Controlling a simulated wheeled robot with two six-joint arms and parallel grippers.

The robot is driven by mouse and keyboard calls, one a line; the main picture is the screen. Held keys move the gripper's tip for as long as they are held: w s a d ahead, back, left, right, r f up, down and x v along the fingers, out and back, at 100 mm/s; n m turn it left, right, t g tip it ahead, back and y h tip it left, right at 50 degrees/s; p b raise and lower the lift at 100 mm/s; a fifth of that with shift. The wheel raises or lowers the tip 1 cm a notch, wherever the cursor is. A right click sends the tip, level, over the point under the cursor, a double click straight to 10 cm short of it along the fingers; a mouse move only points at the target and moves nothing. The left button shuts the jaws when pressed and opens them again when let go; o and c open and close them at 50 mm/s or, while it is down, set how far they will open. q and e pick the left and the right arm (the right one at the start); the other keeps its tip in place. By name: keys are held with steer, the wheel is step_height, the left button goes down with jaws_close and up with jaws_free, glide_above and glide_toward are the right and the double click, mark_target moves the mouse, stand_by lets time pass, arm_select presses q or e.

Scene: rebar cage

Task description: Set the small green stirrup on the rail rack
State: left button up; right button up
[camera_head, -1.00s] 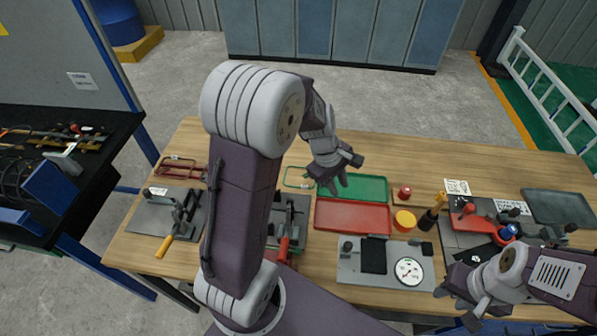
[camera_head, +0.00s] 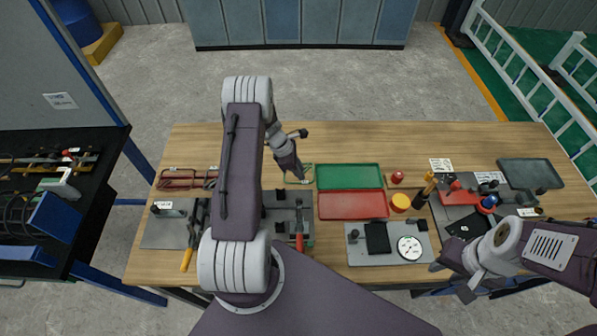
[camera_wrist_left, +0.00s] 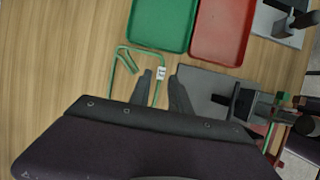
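The small green stirrup (camera_head: 307,167), a thin wire loop, lies on the wooden table left of the green tray. In the left wrist view the stirrup (camera_wrist_left: 140,49) shows its hooked corner and a small white tag; its near end is hidden behind my gripper. Contact cannot be told. My right gripper (camera_head: 455,280) hangs at the front right, fingers apart and empty. I cannot clearly make out the rail rack.
A green tray (camera_head: 348,176) and a red tray (camera_head: 352,206) lie right of the stirrup. Red stirrups (camera_head: 188,179) lie at the left. Clamp fixtures (camera_head: 165,231) and a gauge plate (camera_head: 362,252) line the front. The table's back strip is clear.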

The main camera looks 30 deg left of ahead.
mark_target(307, 181)
arm_select(q)
steer(key=shift+f, duration=0.25)
steer(key=p+x, duration=0.1)
steer(key=x, duration=0.3)
steer(key=shift+s+d+p, duration=0.15)
steer(key=shift+d+p, duration=0.15)
steer(key=shift+p, duration=0.1)
steer(key=shift+d+f, duration=0.1)
steer(key=shift+f, duration=0.25)
steer(key=shift+a, duration=0.25)
jaws_close()
steer(key=shift+d, duration=0.1)
